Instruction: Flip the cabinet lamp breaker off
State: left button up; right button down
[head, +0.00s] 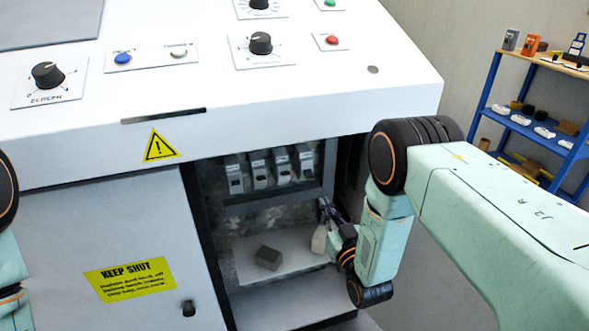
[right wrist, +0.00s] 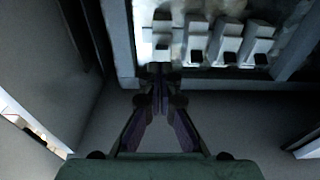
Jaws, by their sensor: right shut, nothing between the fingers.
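A row of several pale breakers (head: 259,170) with dark switches sits inside the open compartment of the white cabinet. Their labels are too small to read, so I cannot tell which one is for the cabinet lamp. My right gripper (head: 322,206) is at the right side of the opening, below and to the right of the row. In the right wrist view its fingers (right wrist: 158,72) are together and empty, pointing at the lower end of the leftmost breaker (right wrist: 162,32) there. I cannot tell whether they touch it. My left gripper is outside the view.
A dark grey block (head: 267,258) lies on the compartment's lower shelf (head: 295,254). A pale, tapered object (head: 319,240) stands beside my right gripper. The cabinet's console top has knobs and buttons. A "KEEP SHUT" panel (head: 150,220) is left of the opening. A blue rack (head: 480,105) stands far right.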

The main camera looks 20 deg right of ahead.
jog(key=s+f+g, duration=1)
jog(key=s+f, duration=0.4)
jog(key=f, duration=0.1)
jog(key=s+a+r+g+p, duration=0.1)
jog(key=s+g, duration=0.3)
jog(key=s, duration=0.9)
jog(key=s+a+r+g+p, duration=0.1)
jog(key=s+r+g, duration=0.3)
jog(key=s, duration=1)
jog(key=shift+s+m+g+h+p, duration=0.2)
jog(key=shift+m+g+h+p, duration=0.15)
jog(key=shift+g+p, duration=0.35)
jog(key=shift+d+f, duration=0.1)
